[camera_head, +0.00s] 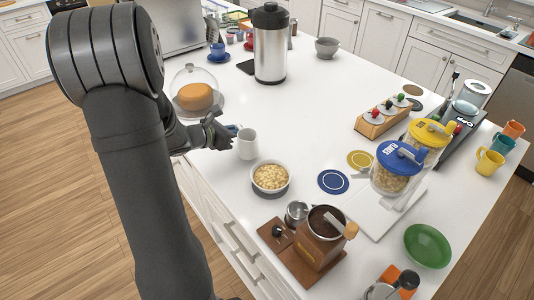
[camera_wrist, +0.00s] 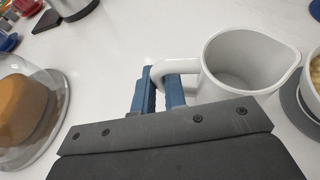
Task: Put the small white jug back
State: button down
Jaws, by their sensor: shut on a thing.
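The small white jug (camera_head: 247,145) is upright at the left side of the white counter, just behind the white bowl. It is empty inside as far as the wrist view shows, with its spout to the right (camera_wrist: 240,65). My gripper (camera_head: 232,131) comes from the left and is shut on the jug's handle. In the wrist view its blue fingers (camera_wrist: 160,92) stand on either side of the handle. I cannot tell whether the jug's base touches the counter.
A white bowl (camera_head: 270,177) of pale pieces stands close in front of the jug. A glass-domed cake (camera_head: 195,97) is behind my gripper. Blue (camera_head: 333,182) and yellow (camera_head: 358,159) round mats lie bare to the right. A grinder (camera_head: 320,240) stands in front. The counter's middle is clear.

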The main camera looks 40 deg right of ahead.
jog(key=s+d+r+m+g, duration=0.2)
jog(key=s+d+r, duration=0.3)
jog(key=s+d, duration=0.65)
jog(key=s+d+r+m+g, duration=0.15)
jog(key=s+d+r, duration=0.25)
jog(key=s+d, duration=0.7)
jog(key=w+f, duration=0.2)
jog(key=w, duration=0.1)
jog(key=w+f, duration=0.2)
jog(key=w, duration=0.1)
jog(key=w+f, duration=0.2)
jog(key=w, duration=0.2)
jog(key=shift+w+a+f, duration=0.1)
jog(key=shift+a+f, duration=0.05)
jog(key=shift+f, duration=0.05)
jog(key=shift+w+f, duration=0.15)
jog(key=shift+f, duration=1.9)
jog(key=shift+f, duration=0.1)
jog(key=c, duration=1.5)
grip_release()
